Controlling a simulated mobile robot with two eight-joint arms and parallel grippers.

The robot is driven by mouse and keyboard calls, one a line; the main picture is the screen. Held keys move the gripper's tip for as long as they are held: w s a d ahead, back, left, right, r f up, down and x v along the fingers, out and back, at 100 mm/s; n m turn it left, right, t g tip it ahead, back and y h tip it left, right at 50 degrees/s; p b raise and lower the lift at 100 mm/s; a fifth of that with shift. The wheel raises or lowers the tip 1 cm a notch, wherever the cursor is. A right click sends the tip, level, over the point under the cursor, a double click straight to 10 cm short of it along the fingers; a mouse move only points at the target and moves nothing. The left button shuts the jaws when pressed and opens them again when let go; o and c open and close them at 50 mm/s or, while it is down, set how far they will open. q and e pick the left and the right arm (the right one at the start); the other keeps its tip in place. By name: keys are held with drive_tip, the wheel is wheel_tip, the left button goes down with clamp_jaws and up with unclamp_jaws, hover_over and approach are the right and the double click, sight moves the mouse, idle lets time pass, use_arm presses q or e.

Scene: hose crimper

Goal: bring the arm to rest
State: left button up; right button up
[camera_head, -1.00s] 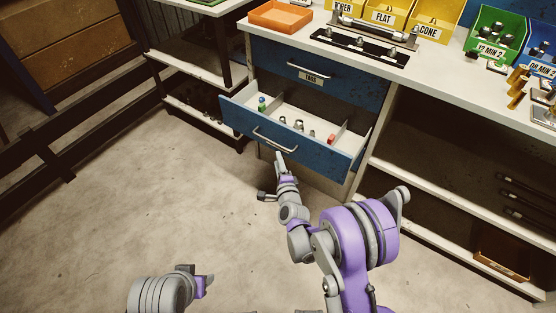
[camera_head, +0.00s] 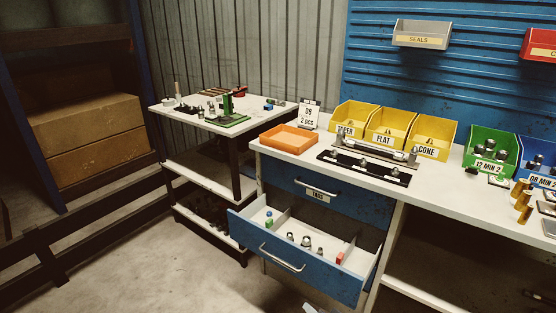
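Only a small pale tip, probably of my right gripper (camera_head: 313,308), shows at the bottom edge, below the open drawer (camera_head: 318,276) and apart from its handle (camera_head: 282,258). Its fingers are cut off, so I cannot tell whether it is open or shut. My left gripper and both arms are out of view. The blue drawer stands pulled out, with small metal fittings (camera_head: 306,242), a green and blue piece (camera_head: 269,218) and a red piece (camera_head: 340,257) inside.
The workbench (camera_head: 420,185) carries an orange tray (camera_head: 289,139), yellow bins (camera_head: 384,125), a green bin (camera_head: 490,146) and a black fitting rack (camera_head: 364,168). A side table (camera_head: 180,112) stands at the left. Floor (camera_head: 170,270) is clear left of the drawer.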

drive_tip(key=s+d+f+n+g+h, duration=0.1)
drive_tip(key=s+d+n+g, duration=0.25)
drive_tip(key=s, duration=0.75)
drive_tip(key=s+d+f+n+g+h, duration=0.1)
drive_tip(key=s+d+n+g+h, duration=0.2)
drive_tip(key=s, duration=0.9)
use_arm(q)
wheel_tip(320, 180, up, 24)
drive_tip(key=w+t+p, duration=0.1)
drive_tip(key=p, duration=1.9)
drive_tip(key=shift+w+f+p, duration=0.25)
drive_tip(key=shift+p, duration=0.05)
use_arm(e)
wheel_tip(320, 180, up, 23)
drive_tip(key=w+d+t+y, duration=0.1)
drive_tip(key=t, duration=0.1)
drive_tip(key=shift+w+d+r, duration=0.15)
drive_tip(key=shift+w+d, duration=0.05)
drive_tip(key=shift+d, duration=0.1)
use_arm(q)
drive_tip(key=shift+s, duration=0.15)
use_arm(e)
drive_tip(key=shift+s, duration=0.15)
